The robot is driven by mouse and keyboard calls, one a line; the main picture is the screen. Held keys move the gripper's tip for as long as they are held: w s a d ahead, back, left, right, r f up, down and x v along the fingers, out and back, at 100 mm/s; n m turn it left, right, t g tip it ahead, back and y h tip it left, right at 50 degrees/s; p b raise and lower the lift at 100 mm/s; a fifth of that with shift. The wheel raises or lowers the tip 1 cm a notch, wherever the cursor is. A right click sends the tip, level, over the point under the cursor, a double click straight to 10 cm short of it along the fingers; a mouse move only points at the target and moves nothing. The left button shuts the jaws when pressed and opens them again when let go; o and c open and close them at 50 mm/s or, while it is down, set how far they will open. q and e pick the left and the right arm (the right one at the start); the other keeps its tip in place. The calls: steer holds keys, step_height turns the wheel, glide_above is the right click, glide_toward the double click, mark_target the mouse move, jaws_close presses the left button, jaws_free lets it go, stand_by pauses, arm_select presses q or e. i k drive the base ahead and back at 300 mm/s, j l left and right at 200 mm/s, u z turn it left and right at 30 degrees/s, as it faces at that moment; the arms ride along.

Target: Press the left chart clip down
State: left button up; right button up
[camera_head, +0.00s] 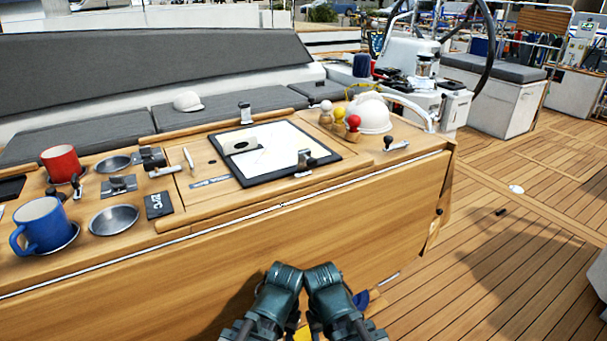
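A white chart (275,147) lies on a black-edged board on the wooden cockpit table. One upright clip-like fitting (245,112) stands at the board's far edge, and another with a dark knob (304,160) stands at its near edge. A metal lever fitting (160,170) sits on the table left of the chart, and a similar one (397,146) sits to its right. I cannot tell for sure which of these is the left chart clip. Only teal links of my two arms show at the bottom centre, below the table's front edge. No gripper fingers are visible.
A grey-white block (240,146) and a pencil (189,160) lie on or beside the chart. Blue mug (41,225), red mug (61,162) and metal dishes (114,220) stand left. Coloured-ball pegs (340,122) and a white dome (369,116) stand right. The deck at right is mostly clear.

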mark_target(305, 162)
steer(key=k+j+z, duration=0.1)
steer(key=j+z, duration=0.15)
steer(key=j, duration=0.15)
steer(key=k+j+z, duration=0.1)
steer(key=j+z, duration=0.2)
steer(key=j, duration=0.15)
steer(key=k+j+z, duration=0.25)
steer(key=i+j, duration=0.1)
steer(key=j, duration=0.05)
